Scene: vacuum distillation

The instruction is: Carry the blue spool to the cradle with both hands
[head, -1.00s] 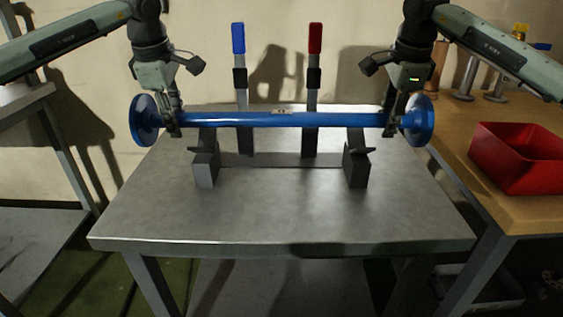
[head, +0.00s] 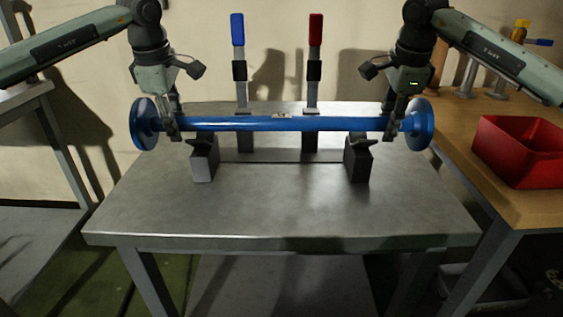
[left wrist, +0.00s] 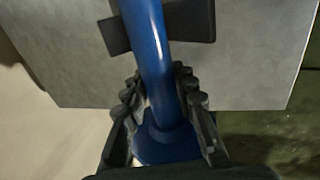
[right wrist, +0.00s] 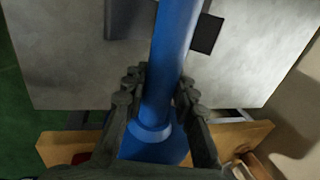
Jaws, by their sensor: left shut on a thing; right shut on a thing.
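The blue spool (head: 270,124) is a long blue tube with a round flange at each end, held level across the head view. My left gripper (head: 172,128) is shut on the tube beside the left flange; the left wrist view shows its fingers on both sides of the tube (left wrist: 152,60). My right gripper (head: 390,128) is shut on the tube beside the right flange, as the right wrist view also shows (right wrist: 168,80). The cradle has two dark grey blocks, a left one (head: 204,163) and a right one (head: 357,162), on the metal table. The spool appears above them; contact is unclear.
Two upright levers stand behind the spool, one with a blue handle (head: 238,30) and one with a red handle (head: 315,30). A red bin (head: 518,150) sits on the wooden bench (head: 500,200) at right. The front of the metal table (head: 280,215) is clear.

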